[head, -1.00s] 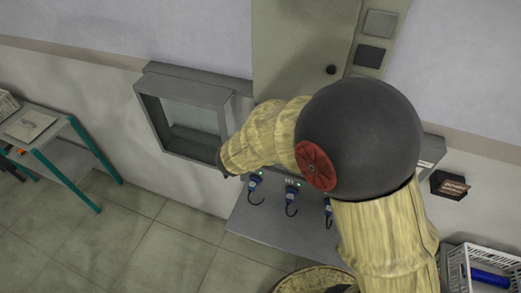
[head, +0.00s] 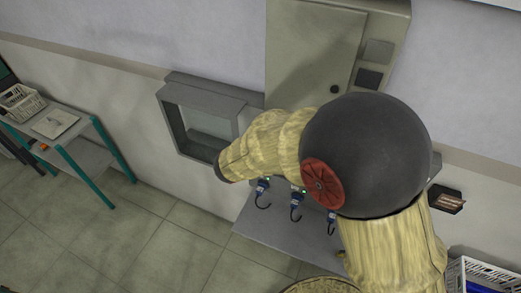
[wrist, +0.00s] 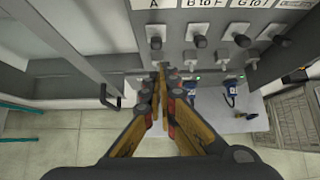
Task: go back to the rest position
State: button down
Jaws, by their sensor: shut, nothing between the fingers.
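My gripper (wrist: 161,76) shows in the wrist view, with its two orange-and-black fingers together and nothing between them. It is in front of a grey panel (wrist: 184,22) labelled "A", "B to F" and "G to J", with rows of grey knobs or connectors. I cannot tell whether the fingertips touch the panel. In the head view my yellow-sleeved arm reaches left across the wall fittings, and the fingers cannot be made out there.
Blue plugs (head: 296,199) with dark hooked cables hang beside small green lights above a grey shelf (head: 280,236). A grey framed box (head: 168,127) is on the wall at left. A teal-legged table (head: 92,146) stands far left. A white crate (head: 483,268) is at lower right.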

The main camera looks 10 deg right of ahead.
jog(key=s+d+f+m+y+b, duration=0.1)
jog(key=s+f+m+y+b, duration=0.1)
jog(key=s+m+b, duration=0.7)
jog(key=s+d+f+m+g+y+b, duration=0.1)
jog(key=s+d+f+m+b, duration=0.1)
jog(key=s+f+m+b, duration=0.3)
jog(key=s+d+f+m+y+b, duration=0.1)
jog(key=s+f+m+b, duration=0.3)
jog(key=s+m+b, duration=0.9)
jog(key=m+y+b, duration=0.1)
jog(key=b, duration=0.2)
jog(key=shift+d+m+g+y, duration=0.3)
jog(key=shift+g, duration=0.1)
jog(key=shift+s, duration=0.1)
